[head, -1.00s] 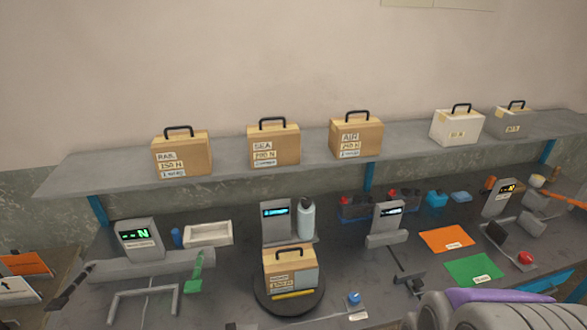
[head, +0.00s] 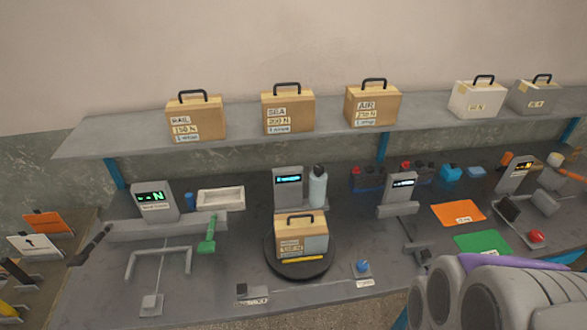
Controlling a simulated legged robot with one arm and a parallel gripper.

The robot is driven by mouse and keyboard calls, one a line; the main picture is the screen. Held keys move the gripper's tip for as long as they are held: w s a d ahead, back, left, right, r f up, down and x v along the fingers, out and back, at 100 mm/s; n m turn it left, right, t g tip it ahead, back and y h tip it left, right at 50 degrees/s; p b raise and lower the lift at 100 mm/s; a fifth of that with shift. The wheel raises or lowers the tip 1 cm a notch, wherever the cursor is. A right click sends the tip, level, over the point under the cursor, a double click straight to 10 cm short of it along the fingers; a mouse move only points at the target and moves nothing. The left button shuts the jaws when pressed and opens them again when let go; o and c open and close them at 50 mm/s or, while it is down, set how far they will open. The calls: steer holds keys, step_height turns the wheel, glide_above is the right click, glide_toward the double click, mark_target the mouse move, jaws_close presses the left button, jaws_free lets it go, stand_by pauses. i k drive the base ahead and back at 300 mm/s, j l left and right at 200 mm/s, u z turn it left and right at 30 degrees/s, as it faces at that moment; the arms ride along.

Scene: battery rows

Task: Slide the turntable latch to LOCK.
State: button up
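The round black turntable (head: 301,270) stands at the middle of the bench. A tan battery box (head: 290,244) with a dark handle sits on it, with a yellow strip at its foot. In front of it, at the bench's front edge, is a small dark slider block (head: 241,290) with a pale label beside it, too small to read surely. A blue knob (head: 362,267) on a small base is to the right, with another label. I cannot tell for sure which of the two is the latch. My arm shows at the lower right; its gripper fingers are not in view.
Tan boxes labelled RAIL (head: 196,118), SEA (head: 288,111) and AIR (head: 373,104) and two paler boxes stand on the shelf (head: 240,138). A green lever (head: 207,238) and a grey frame are left of the turntable. Orange (head: 458,215) and green mats lie right.

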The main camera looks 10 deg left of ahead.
mark_target(241, 289)
steer(key=u, duration=1.35)
